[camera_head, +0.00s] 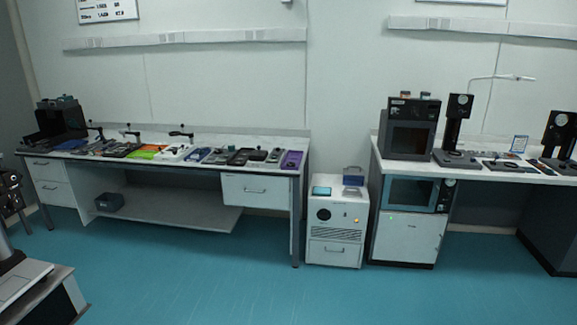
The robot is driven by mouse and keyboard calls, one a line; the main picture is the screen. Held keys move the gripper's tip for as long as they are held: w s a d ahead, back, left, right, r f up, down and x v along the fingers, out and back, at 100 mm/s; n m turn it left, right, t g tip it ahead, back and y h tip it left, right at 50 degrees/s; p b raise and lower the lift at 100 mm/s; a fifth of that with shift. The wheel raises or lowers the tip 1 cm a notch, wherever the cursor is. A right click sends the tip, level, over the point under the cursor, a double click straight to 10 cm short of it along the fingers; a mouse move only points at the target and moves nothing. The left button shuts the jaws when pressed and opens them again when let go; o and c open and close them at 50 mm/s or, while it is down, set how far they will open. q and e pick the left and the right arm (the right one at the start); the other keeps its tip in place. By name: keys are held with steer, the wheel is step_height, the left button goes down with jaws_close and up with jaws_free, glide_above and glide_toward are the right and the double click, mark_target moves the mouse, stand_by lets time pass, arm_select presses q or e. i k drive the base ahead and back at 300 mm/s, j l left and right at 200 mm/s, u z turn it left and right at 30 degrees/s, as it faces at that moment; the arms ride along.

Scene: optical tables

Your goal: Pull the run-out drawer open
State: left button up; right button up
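Several closed drawers show across the room, and no label tells me which is the run-out drawer. One wide white drawer (257,190) with a bar handle hangs under the right end of the left bench. Two stacked white drawers, an upper one (43,168) and a lower one (55,193), sit under that bench's left end. The white floor unit (336,220) between the benches has a handled front panel (334,252) low down, also shut. Neither of my grippers is in view.
The left bench (280,160) carries a row of small tools and trays. The right bench holds a dark oven-like box (410,127) and black stands. A small table (60,290) stands at the near left. The blue floor is clear in front of the benches.

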mark_target(243, 189)
steer(key=i, duration=1.65)
